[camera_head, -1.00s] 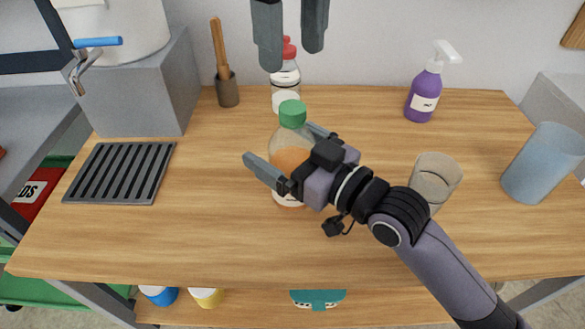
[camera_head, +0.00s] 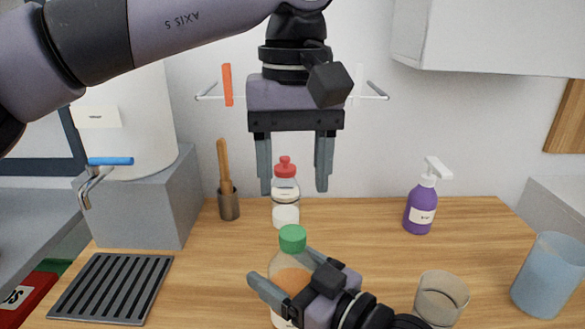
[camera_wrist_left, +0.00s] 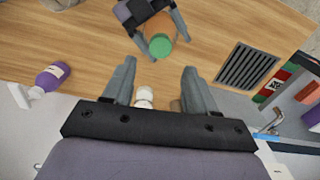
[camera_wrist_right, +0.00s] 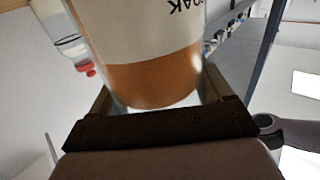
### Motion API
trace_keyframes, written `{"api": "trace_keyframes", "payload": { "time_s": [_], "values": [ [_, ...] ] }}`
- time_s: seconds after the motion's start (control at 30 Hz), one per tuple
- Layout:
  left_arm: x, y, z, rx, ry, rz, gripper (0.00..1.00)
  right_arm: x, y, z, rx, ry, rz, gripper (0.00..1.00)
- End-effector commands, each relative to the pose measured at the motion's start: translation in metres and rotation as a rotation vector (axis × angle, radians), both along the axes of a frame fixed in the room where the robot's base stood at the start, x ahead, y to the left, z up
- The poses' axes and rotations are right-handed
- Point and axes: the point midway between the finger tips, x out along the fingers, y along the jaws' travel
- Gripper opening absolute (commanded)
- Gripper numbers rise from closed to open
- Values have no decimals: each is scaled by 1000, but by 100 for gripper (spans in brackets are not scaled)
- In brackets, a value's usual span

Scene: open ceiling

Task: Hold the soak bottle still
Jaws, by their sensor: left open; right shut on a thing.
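The soak bottle is a clear bottle (camera_head: 289,262) with a green cap and orange contents, upright on the wooden table. My right gripper (camera_head: 283,278) is shut around its body. In the right wrist view the bottle (camera_wrist_right: 150,80) fills the space between the fingers, with part of its label showing. My left gripper (camera_head: 293,185) is open and empty, pointing down above and behind the bottle, at the height of the red-capped bottle (camera_head: 285,192). In the left wrist view the green cap (camera_wrist_left: 160,46) shows beyond the open fingers.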

Motion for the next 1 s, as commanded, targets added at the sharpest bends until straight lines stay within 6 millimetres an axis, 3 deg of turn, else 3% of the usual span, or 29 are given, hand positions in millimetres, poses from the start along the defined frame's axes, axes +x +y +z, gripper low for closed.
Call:
{"api": "trace_keyframes", "payload": {
  "time_s": [0.3,0.5,0.77,1.0],
  "values": [
    [0,0,0,-2,3,-527,57,0,0,-1,-2,1,0,0],
    [1,1,0,-4,2,-771,57,0,0,-1,-2,1,0,0],
    [1,2,-4,-3,2,-890,57,0,0,-1,-2,1,0,0],
    [1,2,-37,-3,4,-891,57,0,0,-1,-2,1,0,0]
  ]
}}
